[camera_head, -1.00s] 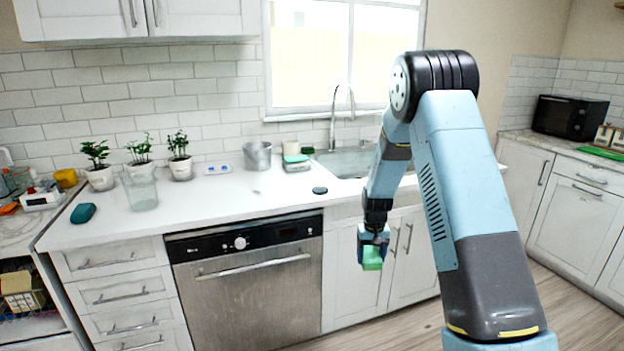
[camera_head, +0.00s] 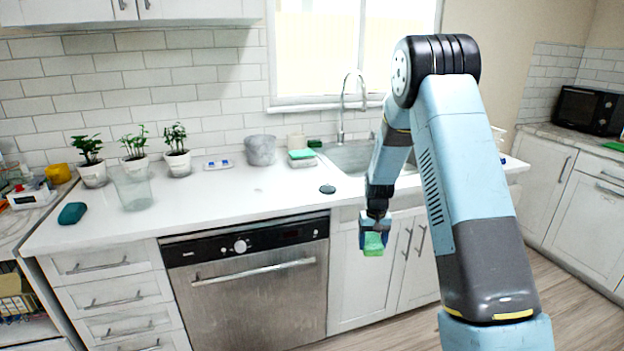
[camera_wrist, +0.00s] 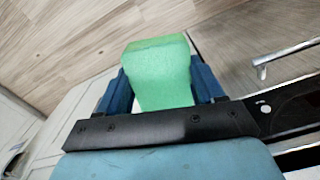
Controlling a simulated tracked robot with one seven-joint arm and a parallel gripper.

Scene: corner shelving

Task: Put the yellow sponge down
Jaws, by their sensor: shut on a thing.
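My gripper (camera_head: 374,236) is shut on a green sponge-like block (camera_head: 374,244); no yellow shows on it. In the head view it hangs in front of the white cabinet doors under the sink, below the counter's front edge. In the wrist view the green block (camera_wrist: 158,75) sits between the two blue fingers (camera_wrist: 160,88) and sticks out past them, above the wood floor.
The white counter (camera_head: 235,195) has clear room in its middle. Potted plants, a glass vase (camera_head: 133,188), a teal object (camera_head: 72,213) and a grey pot (camera_head: 260,150) stand on it. The sink (camera_head: 350,158) is at the right. A dishwasher (camera_head: 255,285) is below.

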